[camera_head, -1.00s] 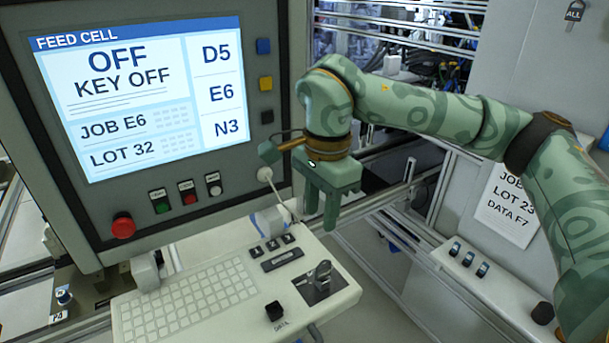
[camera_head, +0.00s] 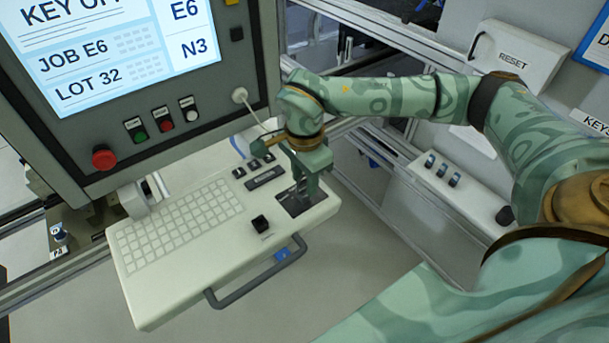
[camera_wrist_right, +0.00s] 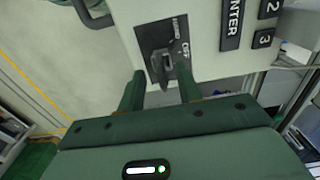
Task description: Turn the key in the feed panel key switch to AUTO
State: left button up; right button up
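The key switch sits on a dark square plate (camera_head: 291,204) at the right end of the white keyboard panel (camera_head: 150,285). In the right wrist view the plate (camera_wrist_right: 150,43) carries an OFF label and another label too small to read. The grey key (camera_wrist_right: 163,64) stands up from it. My right gripper (camera_head: 303,193) points down over the switch. In the wrist view its two green fingers (camera_wrist_right: 160,76) are apart, with the key between them near the tips. I cannot tell any contact. My left gripper is out of view.
The feed panel screen (camera_head: 120,40) stands behind left, with a red stop button (camera_head: 104,159) below it. A black knob (camera_head: 260,223) is left of the switch. A grey handle bar (camera_head: 262,278) runs along the panel's front. A ledge with switches (camera_head: 442,171) is at right.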

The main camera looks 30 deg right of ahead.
jog(key=shift+w+f, duration=0.2)
jog(key=shift+f, duration=0.25)
jog(key=shift+s, duration=0.1)
grip_shut()
jog(key=m, duration=0.2)
jog(key=shift+m, duration=0.3)
jog(key=m+b, duration=0.1)
jog(key=m, duration=0.5)
jog(key=shift+c, duration=2.3)
grip_release()
jog(key=shift+m, duration=0.4)
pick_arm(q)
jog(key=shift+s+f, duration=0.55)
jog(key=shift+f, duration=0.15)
pick_arm(e)
jog(key=o, duration=0.9)
jog(key=shift+a, duration=0.1)
jog(key=shift+r, duration=0.1)
